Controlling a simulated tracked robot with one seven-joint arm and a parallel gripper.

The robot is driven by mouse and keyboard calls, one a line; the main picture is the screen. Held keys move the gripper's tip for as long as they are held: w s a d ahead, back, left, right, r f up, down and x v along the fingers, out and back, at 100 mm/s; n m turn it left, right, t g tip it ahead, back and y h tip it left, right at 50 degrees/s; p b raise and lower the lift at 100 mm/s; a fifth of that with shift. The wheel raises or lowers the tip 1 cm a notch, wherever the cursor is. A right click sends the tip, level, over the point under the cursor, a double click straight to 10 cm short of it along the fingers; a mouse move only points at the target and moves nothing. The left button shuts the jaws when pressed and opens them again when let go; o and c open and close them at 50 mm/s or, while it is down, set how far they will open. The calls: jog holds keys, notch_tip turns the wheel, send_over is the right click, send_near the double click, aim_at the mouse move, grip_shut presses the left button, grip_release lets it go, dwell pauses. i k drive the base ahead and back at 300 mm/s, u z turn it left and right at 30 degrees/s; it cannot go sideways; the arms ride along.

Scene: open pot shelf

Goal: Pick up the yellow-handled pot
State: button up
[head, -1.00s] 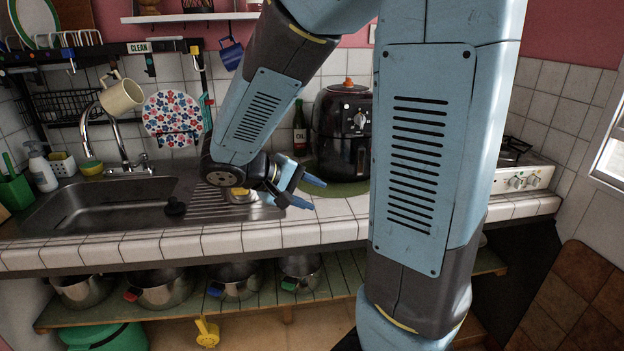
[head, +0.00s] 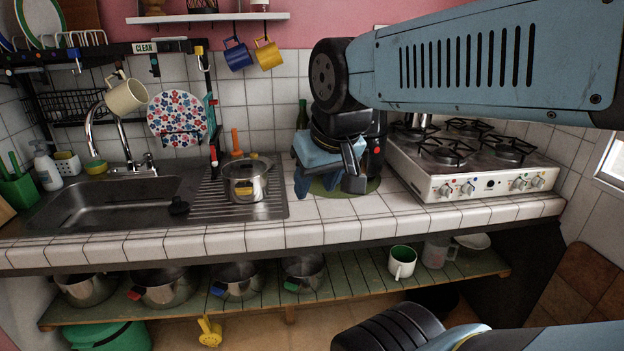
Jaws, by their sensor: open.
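A steel pot (head: 245,182) stands upright on the ribbed drainboard right of the sink. A small yellow handle (head: 247,189) shows on its front side. My gripper (head: 328,186) is open and empty, fingers pointing down, to the right of this pot and apart from it. It is in front of the dark air fryer (head: 378,130), which it mostly hides. Other steel pots stand on the green shelf below, with red (head: 134,294), blue (head: 216,291) and green (head: 292,285) handles. The leftmost pot (head: 85,288) shows no clear handle colour.
A stove (head: 480,165) stands right of my gripper. A tap (head: 118,135) with a cream mug (head: 125,95) hung near it rises behind the sink (head: 95,205). Blue (head: 237,54) and yellow (head: 268,53) mugs hang above. Tiled counter (head: 335,230) in front is bare.

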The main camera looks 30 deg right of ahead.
aim_at(246, 181)
jog(key=z, duration=0.05)
jog(key=k, duration=0.5)
jog(key=u, duration=0.4)
jog(key=i, duration=1.35)
jog(key=z, duration=0.6)
